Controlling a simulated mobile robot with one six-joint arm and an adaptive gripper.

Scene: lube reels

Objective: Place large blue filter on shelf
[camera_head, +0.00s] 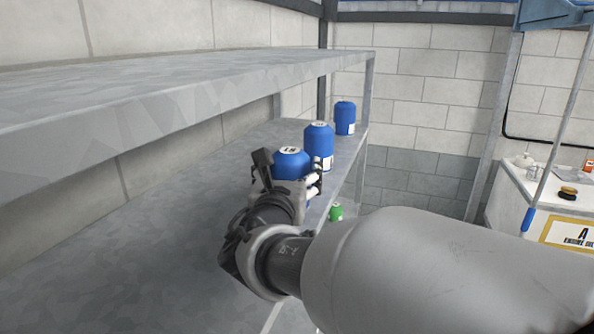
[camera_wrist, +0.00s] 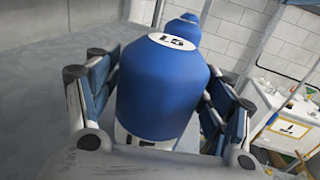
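A large blue filter (camera_head: 291,163) with a white, marked top is between the fingers of my gripper (camera_head: 290,182), over the lower shelf near its front edge. In the wrist view the same blue filter (camera_wrist: 163,95) fills the space between the two padded fingers of my gripper (camera_wrist: 160,88), which appear closed against its sides. It looks upright. Its base is hidden by my gripper, so I cannot tell whether it touches the shelf. The lower grey metal shelf (camera_head: 120,255) runs along the wall.
Two more blue filters, a nearer one (camera_head: 319,148) and a farther one (camera_head: 345,118), stand farther along the lower shelf. An upper shelf (camera_head: 180,85) hangs above. A green can (camera_head: 335,212) is lower down. A white cabinet (camera_head: 508,205) stands at right. The lower shelf's left part is bare.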

